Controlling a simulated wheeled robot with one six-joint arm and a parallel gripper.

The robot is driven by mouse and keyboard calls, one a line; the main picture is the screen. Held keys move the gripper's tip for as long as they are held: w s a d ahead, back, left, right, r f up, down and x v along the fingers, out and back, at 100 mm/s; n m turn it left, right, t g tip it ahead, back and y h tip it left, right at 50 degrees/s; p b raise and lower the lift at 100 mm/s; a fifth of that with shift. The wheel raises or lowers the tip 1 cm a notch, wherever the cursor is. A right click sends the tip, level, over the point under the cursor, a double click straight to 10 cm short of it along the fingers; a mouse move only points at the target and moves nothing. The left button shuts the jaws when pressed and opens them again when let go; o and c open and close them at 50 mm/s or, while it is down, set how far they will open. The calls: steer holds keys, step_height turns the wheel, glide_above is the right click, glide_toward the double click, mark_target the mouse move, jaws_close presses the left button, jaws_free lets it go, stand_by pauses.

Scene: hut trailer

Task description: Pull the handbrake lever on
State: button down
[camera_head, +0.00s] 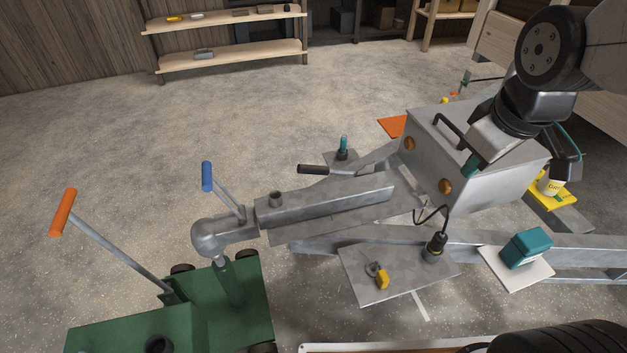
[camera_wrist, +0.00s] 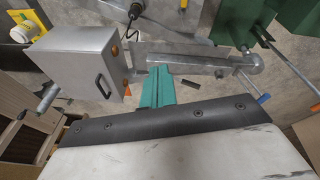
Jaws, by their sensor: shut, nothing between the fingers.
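The handbrake lever has a black grip (camera_head: 313,169) that points left, on the far side of the grey drawbar (camera_head: 330,203); it lies nearly level. In the wrist view its dark grip (camera_wrist: 189,87) shows just right of my fingers. My gripper (camera_head: 472,166) hangs in front of the grey metal box at the upper right of the head view, well right of the grip. Its teal fingers (camera_wrist: 156,72) are shut, empty and apart from the lever. The lever's lower end is partly hidden in the wrist view.
The grey box (camera_head: 470,150) stands right of the lever. A teal-topped post (camera_head: 343,147) on a small plate is close behind the lever. A blue handle (camera_head: 207,177) rises by the coupling. A green dolly (camera_head: 190,320) with an orange handle (camera_head: 62,212) stands front left.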

steer(key=w+a+f+n+t, duration=0.1)
steer(key=w+a+f+n, duration=0.25)
steer(key=w+n, duration=0.2)
steer(key=w+a+f+n+t+y, duration=0.1)
steer(key=w+a+f+n+t, duration=0.1)
steer(key=w+f+n, duration=0.3)
steer(key=w+a+f+n+t, duration=0.1)
steer(key=w+a+f+n, duration=0.25)
steer(key=w, duration=0.35)
steer(key=n+t+y, duration=0.4)
steer(key=n+y, duration=0.1)
steer(key=n, duration=1.2)
glide_toward(313, 187)
step_height(313, 187, up, 3)
steer(key=shift+w+r, duration=0.1)
steer(key=x, duration=1)
